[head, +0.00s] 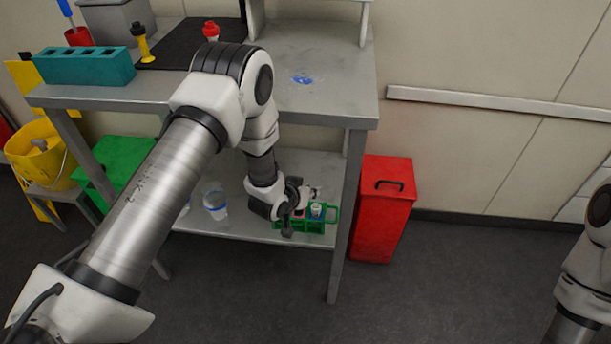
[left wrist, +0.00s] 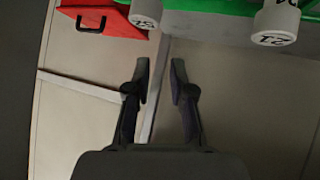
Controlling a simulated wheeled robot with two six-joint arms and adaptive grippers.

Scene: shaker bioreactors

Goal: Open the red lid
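The red bin (head: 378,230) stands on the floor just right of the grey table. Its red lid (head: 378,170) is down and has a black handle (head: 388,185) on top. The lid also shows in the left wrist view (left wrist: 120,22), at the upper left, with its handle (left wrist: 91,22). My left gripper (head: 290,222) is over the lower shelf, left of the bin and apart from the lid. In the left wrist view my left gripper (left wrist: 159,65) has its fingers apart with nothing between them. My right gripper is out of view.
A green rack (head: 315,226) with white-capped bottles (left wrist: 273,38) is on the lower shelf (head: 245,232), close to my left gripper. A table leg (head: 342,250) stands between shelf and bin. The floor right of the bin is clear.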

